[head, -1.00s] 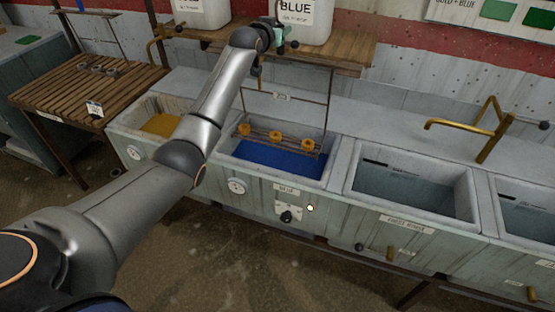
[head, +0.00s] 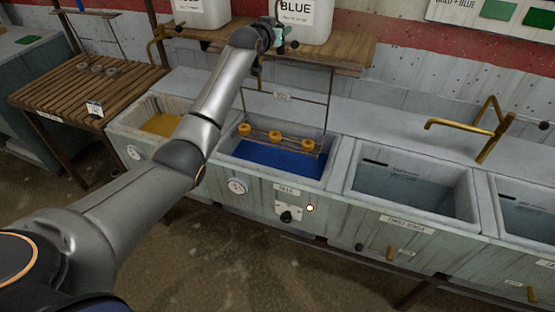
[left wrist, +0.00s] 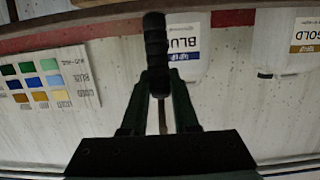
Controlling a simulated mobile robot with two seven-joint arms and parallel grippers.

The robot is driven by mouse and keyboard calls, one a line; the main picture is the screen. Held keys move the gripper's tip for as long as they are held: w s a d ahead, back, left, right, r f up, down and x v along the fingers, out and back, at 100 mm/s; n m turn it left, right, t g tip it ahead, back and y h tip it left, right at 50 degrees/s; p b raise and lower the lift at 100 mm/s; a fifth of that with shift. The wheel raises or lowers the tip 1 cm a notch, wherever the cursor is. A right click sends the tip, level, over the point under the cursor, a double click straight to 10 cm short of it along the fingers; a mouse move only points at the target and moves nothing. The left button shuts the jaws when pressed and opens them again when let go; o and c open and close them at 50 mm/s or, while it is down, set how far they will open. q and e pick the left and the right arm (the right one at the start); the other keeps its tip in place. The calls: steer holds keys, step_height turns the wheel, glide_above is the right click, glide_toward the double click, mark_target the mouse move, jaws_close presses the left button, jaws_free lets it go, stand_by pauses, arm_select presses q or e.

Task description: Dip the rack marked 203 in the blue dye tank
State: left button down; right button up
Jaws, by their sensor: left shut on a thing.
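My left gripper (head: 279,40) is partly hidden behind its wrist in the head view. In the left wrist view it is shut on a black ribbed handle (left wrist: 156,50). Below it in the head view hangs a thin-framed rack (head: 329,100) with a small tag (head: 282,97), too small to read. Its lower bars carry three orange-yellow pieces (head: 276,135). The rack is over the blue dye tank (head: 235,168), with the pieces appearing above the blue liquid (head: 275,160). I cannot tell whether any part touches the dye. My right gripper is not in view.
A yellow dye tank (head: 120,122) is on the left; a rinse basin (head: 415,190) with a brass tap (head: 485,130) is on the right. A slatted wooden table (head: 60,95) holds grey rings (head: 97,68). White jugs (head: 205,14) stand on the shelf (head: 350,55) behind.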

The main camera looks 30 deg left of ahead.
arm_select(q)
steer(key=shift+r, duration=0.25)
step_height(320, 180, down, 18)
steer(key=b, duration=0.9)
steer(key=shift+r, duration=0.15)
stand_by(2.6)
